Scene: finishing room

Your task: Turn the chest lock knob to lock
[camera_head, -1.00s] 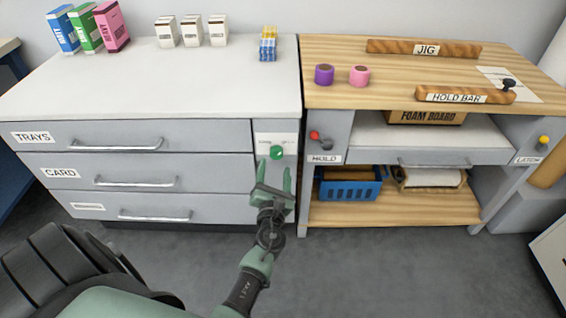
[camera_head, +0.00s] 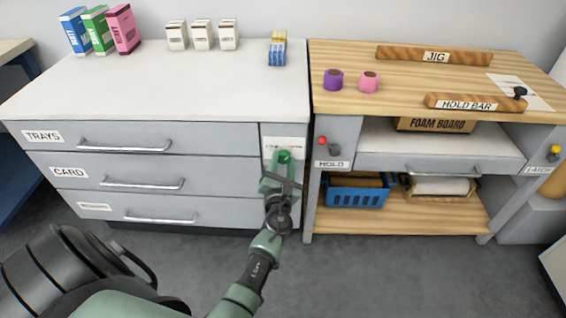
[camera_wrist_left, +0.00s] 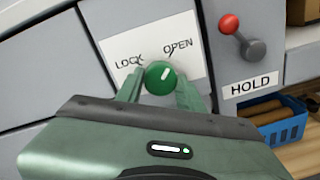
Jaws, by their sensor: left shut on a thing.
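The green chest lock knob (camera_head: 284,156) sits on the narrow panel at the right end of the grey drawer chest (camera_head: 200,135). In the left wrist view the knob (camera_wrist_left: 160,77) has a white mark tilted up and right, towards the word OPEN on the label (camera_wrist_left: 151,47); LOCK is to the left. My left gripper (camera_head: 284,164) reaches up to the knob from below. Its fingers (camera_wrist_left: 160,85) are shut on the knob, one on each side. The fingers hide the knob's lower sides. My right gripper is not in view.
A red-tipped HOLD lever (camera_wrist_left: 240,35) is close to the right of the knob, on the workbench. The drawer handles (camera_head: 125,147) stick out to the left. A blue basket (camera_head: 357,194) is on the bench's lower shelf. Grey floor in front is clear.

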